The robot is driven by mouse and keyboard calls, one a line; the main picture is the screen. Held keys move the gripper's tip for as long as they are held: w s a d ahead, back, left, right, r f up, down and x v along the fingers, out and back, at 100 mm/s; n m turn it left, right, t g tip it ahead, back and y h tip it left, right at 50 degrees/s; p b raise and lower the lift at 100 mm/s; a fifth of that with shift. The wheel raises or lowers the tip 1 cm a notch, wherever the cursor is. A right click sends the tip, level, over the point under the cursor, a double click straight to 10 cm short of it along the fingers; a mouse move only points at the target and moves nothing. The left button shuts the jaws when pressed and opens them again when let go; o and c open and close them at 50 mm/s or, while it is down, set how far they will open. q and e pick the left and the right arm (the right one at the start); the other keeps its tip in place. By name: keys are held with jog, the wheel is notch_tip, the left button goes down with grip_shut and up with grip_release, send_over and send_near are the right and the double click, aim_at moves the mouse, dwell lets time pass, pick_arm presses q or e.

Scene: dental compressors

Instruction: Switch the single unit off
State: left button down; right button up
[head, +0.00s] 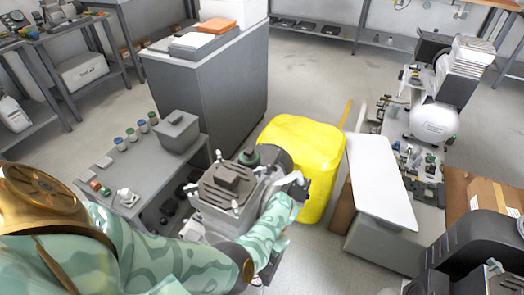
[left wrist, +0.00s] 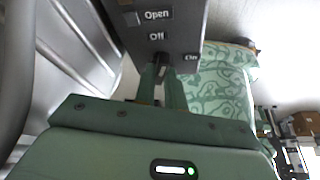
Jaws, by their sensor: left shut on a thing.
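The single unit (head: 228,190) is a grey compressor with a finned block on top, standing low in front of me in the head view. My left arm reaches around it, and my left gripper (head: 297,187) is at its right side. In the left wrist view a dark grey panel (left wrist: 180,30) carries the labels "Open", "Off" and a partly hidden "On". Below the "Off" label, my left gripper (left wrist: 162,85) is shut on a small dark switch (left wrist: 161,70). The switch's exact position is hard to tell. My right gripper is in neither view.
A yellow bin (head: 312,150) stands just behind the gripper. A white panel (head: 380,180) and a bench of compressor parts are at the right. Floor is clear at the back.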

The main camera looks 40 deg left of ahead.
pick_arm(q)
jog(key=c, duration=1.5)
grip_release()
jog(key=shift+o, duration=0.2)
jog(key=p+v, duration=0.6)
jog(key=v, duration=1)
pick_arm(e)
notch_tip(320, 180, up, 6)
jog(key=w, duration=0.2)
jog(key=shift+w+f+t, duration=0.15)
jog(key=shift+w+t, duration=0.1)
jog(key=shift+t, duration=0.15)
pick_arm(q)
jog(key=shift+d+r, duration=0.1)
jog(key=shift+r, duration=0.05)
